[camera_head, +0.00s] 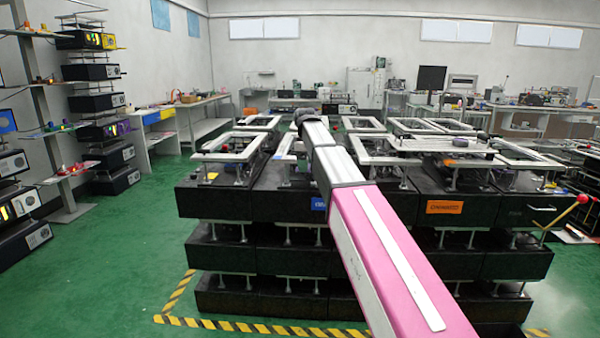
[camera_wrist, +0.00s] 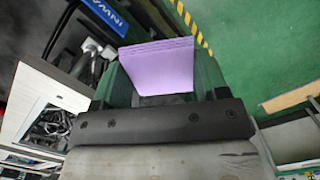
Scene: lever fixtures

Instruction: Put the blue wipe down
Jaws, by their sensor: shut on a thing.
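In the wrist view, my gripper (camera_wrist: 160,82) is shut on a folded, layered wipe (camera_wrist: 158,62). The wipe looks lilac in this light rather than plain blue. It stands out beyond the dark fingers, clear of the surfaces visible around it. In the head view, my pink and grey arm stretches away over the black fixtures, and my gripper and the wipe cannot be made out at its far end.
Black stacked fixtures (camera_head: 215,203) with metal frames on top fill the middle. A blue label (camera_head: 318,203) and an orange label (camera_head: 444,207) mark their fronts. A red-knobbed lever (camera_head: 582,199) sticks out at right. Shelves (camera_head: 60,128) stand left. Green floor (camera_head: 110,265) is clear at left.

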